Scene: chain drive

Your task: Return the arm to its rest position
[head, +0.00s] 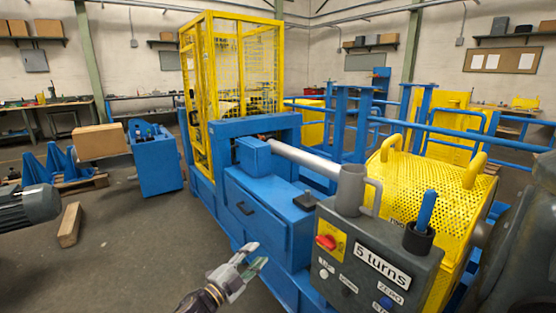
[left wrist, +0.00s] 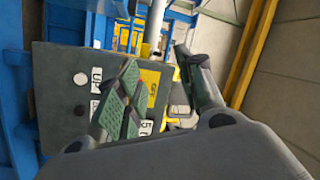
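My left gripper (head: 249,266) is in the lower middle of the head view, in front of the blue machine base and left of the grey control box (head: 350,262). Its two fingers are apart with nothing between them. In the left wrist view the fingers (left wrist: 158,62) also stand apart. The control box (left wrist: 62,75) shows behind them, tilted, with its labels and yellow plate. I see no contact between gripper and box. My right gripper is not in view.
The blue machine base (head: 262,205) carries a yellow mesh cage (head: 232,80). A yellow perforated guard (head: 425,190) stands behind the box, which bears a red switch (head: 326,242) and a blue-handled tool (head: 426,210). Open floor (head: 140,245) lies left of the gripper.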

